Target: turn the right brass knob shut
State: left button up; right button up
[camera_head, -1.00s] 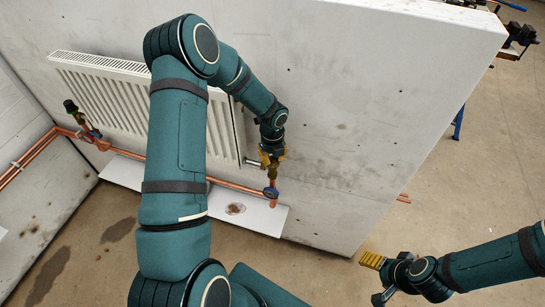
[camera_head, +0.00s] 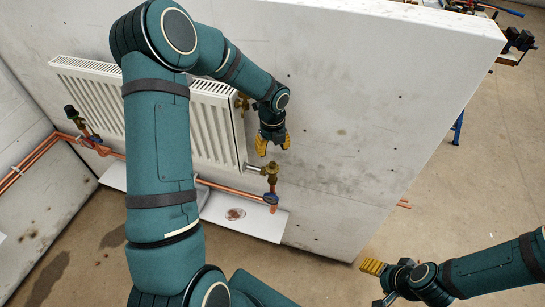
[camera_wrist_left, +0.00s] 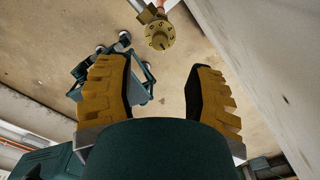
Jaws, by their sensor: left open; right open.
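The right brass knob (camera_head: 270,168) sits on the valve at the radiator's lower right corner. In the left wrist view its round numbered face (camera_wrist_left: 160,36) shows at the top, beyond the fingertips. My left gripper (camera_head: 273,145) is open and empty just above the knob, its yellow fingers apart. In the left wrist view the gap between the left gripper's fingers (camera_wrist_left: 160,85) is empty, and the knob is not between them. My right gripper (camera_head: 371,267) is open and empty, low over the floor at the right, away from the valve.
A white radiator (camera_head: 190,118) hangs on the grey wall (camera_head: 340,110). A copper pipe (camera_head: 232,190) runs low along it, with a blue-handled valve (camera_head: 271,197) below the knob. A white board (camera_head: 258,222) with a brown stain lies below. Another valve with a black cap (camera_head: 70,111) stands left.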

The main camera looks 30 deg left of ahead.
pick_arm(q)
notch_tip(320, 180, up, 4)
jog(key=shift+f, duration=0.1)
jog(key=shift+c, duration=0.2)
